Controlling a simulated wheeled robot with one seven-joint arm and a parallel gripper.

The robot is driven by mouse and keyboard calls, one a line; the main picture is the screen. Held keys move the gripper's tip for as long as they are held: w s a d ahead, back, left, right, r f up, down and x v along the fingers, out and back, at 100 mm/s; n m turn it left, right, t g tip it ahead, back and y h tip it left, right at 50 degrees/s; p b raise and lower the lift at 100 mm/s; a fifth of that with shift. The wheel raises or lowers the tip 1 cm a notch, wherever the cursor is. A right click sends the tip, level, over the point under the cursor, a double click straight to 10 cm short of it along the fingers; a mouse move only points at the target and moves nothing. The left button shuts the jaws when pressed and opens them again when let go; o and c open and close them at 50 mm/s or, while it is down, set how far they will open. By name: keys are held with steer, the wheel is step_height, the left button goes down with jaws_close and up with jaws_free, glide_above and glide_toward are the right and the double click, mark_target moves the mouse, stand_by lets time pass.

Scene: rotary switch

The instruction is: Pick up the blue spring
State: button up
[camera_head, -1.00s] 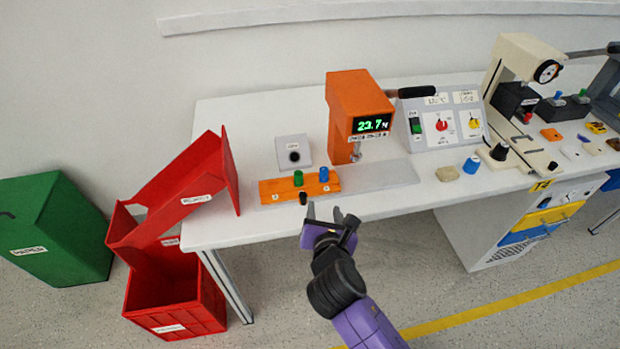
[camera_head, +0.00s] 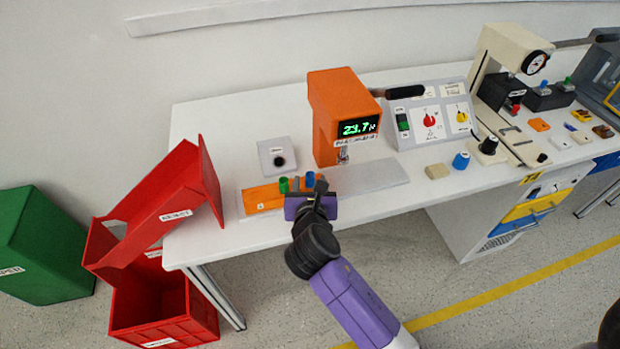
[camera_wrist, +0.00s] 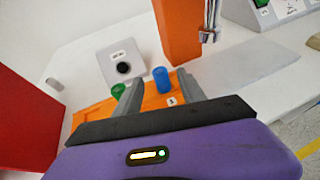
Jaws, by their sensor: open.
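The blue spring (camera_head: 310,178) looks like a short blue cylinder standing upright on the orange fixture plate (camera_head: 262,198). It also shows in the wrist view (camera_wrist: 161,80), between and slightly beyond my two grey fingers. My gripper (camera_head: 308,185) is open, at the front of the plate, one finger on each side of the blue spring in the picture. I cannot tell whether either finger touches it. A green cylinder (camera_head: 284,185) stands to its left, partly hidden behind my left finger in the wrist view (camera_wrist: 118,91).
An orange machine (camera_head: 335,120) with a green display stands just behind the plate. A small box with a black button (camera_head: 277,157) sits behind and left. A red chute (camera_head: 185,190) is at the table's left end. A bare grey plate (camera_head: 370,177) lies to the right.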

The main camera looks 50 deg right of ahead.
steer(key=x, duration=0.6)
steer(key=shift+w+d, duration=0.15)
steer(key=shift+d, duration=0.05)
jaws_close()
